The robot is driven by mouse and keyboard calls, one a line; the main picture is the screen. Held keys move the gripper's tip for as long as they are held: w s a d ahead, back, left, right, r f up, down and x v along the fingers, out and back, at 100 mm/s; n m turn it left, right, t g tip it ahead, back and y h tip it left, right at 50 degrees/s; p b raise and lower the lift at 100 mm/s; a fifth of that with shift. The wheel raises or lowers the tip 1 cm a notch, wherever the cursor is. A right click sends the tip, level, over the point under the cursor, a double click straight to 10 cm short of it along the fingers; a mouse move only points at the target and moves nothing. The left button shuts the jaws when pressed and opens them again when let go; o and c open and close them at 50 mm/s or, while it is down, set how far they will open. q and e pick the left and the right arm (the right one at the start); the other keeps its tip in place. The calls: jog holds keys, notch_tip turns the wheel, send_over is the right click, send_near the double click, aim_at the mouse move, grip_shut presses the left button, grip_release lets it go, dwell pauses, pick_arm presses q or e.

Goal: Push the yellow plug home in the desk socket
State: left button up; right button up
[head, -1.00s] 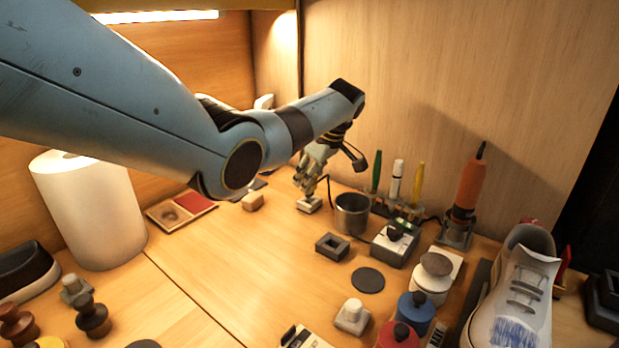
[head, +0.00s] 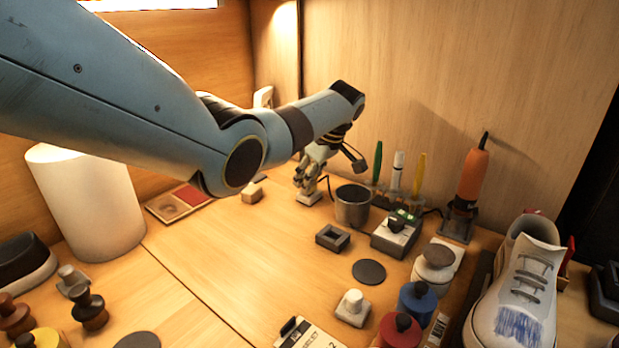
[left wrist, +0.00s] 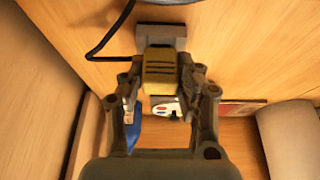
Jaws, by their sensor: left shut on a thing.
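My left gripper (head: 307,188) reaches down at the back of the desk and is shut on the yellow plug (left wrist: 160,69). In the left wrist view the plug sits between both fingers (left wrist: 161,88), with dark stripes on its face. The grey desk socket (left wrist: 162,34) lies right at the plug's far end; it also shows in the head view (head: 309,198), under the fingertips. Plug and socket look lined up and touching or nearly so; how deep the plug sits cannot be told. A black cable (left wrist: 108,45) bends beside the socket. My right gripper is out of view.
A dark metal cup (head: 352,207) stands close to the right of the socket. Pens in a rack, a grey box (head: 395,236) and an orange tool (head: 472,175) are further right. A small tan block (head: 252,193) lies left.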

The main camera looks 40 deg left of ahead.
pick_arm(q)
jog(key=shift+f, duration=0.15)
jog(key=o, duration=1.2)
jog(key=shift+c, duration=0.2)
jog(key=v, duration=1.2)
jog(key=shift+w, duration=0.1)
